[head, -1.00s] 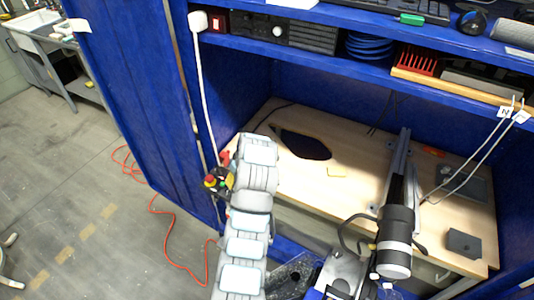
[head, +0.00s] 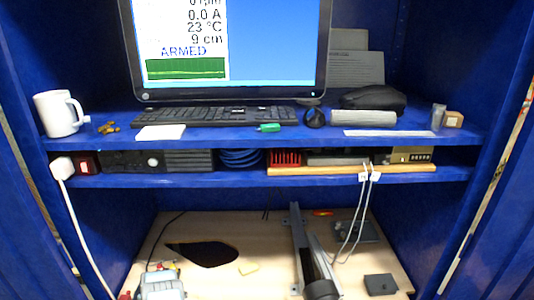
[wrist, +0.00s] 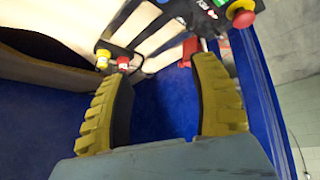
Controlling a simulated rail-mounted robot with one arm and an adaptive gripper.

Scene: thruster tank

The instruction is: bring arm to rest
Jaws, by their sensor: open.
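My gripper (wrist: 160,68) shows in the wrist view with its two ridged yellow and black fingers spread apart. Nothing is between the fingertips that I can tell is held. The gripper is hidden there.
A blue cabinet holds a monitor (head: 230,45) reading ARMED, with a keyboard (head: 218,116) and a white mug (head: 59,113) on the upper shelf. Below, a wooden bench top (head: 225,225) has a dark opening (head: 203,253) and a metal rail with a dark cylinder (head: 321,288).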

